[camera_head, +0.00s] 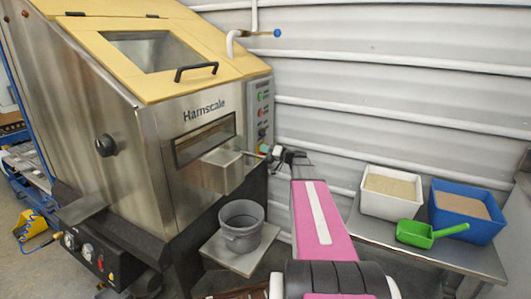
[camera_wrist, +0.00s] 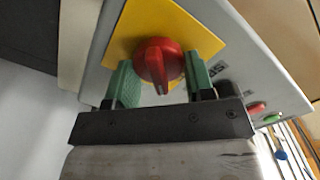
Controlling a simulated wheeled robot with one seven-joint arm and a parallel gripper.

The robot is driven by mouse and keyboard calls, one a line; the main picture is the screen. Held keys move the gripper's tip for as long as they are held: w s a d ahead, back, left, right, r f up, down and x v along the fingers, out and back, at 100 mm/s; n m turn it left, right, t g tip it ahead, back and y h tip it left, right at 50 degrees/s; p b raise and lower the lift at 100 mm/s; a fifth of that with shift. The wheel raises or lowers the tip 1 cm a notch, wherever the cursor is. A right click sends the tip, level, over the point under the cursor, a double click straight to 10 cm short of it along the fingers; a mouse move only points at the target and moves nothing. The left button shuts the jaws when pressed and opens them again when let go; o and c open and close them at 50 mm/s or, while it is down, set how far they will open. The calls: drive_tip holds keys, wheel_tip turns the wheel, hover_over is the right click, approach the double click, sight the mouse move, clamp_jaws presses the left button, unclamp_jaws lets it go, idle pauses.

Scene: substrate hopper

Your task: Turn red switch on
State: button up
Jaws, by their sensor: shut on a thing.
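The red switch (camera_wrist: 158,62) is a round knob with a raised grip bar on a yellow plate (camera_wrist: 128,35) on the grey control panel (camera_wrist: 255,75). In the wrist view, my gripper (camera_wrist: 162,78) has its two green fingers on either side of the knob and is shut on it. In the head view, my gripper (camera_head: 272,151) is at the lower end of the control panel (camera_head: 259,100) on the hopper machine (camera_head: 200,112). The switch is hidden there behind the gripper.
Red and green buttons (camera_wrist: 264,113) sit beside the switch on the panel. A grey bucket (camera_head: 241,238) stands below the machine's metal chute (camera_head: 222,172). At right, a table (camera_head: 470,258) holds a white bin (camera_head: 388,206), a blue bin (camera_head: 466,226) and a green scoop (camera_head: 415,234).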

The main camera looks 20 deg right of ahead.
drive_tip(key=m, duration=0.4)
drive_tip(key=shift+f+m, duration=0.15)
drive_tip(key=shift+m, duration=0.15)
drive_tip(key=m, duration=0.4)
drive_tip(key=shift+d+f, duration=0.1)
drive_tip(key=shift+f, duration=0.05)
drive_tip(key=shift+w, duration=0.1)
drive_tip(key=o, duration=0.9)
drive_tip(key=shift+c, duration=0.2)
drive_tip(key=v, duration=1)
drive_tip(key=shift+s+d, duration=0.25)
drive_tip(key=shift+s, duration=0.05)
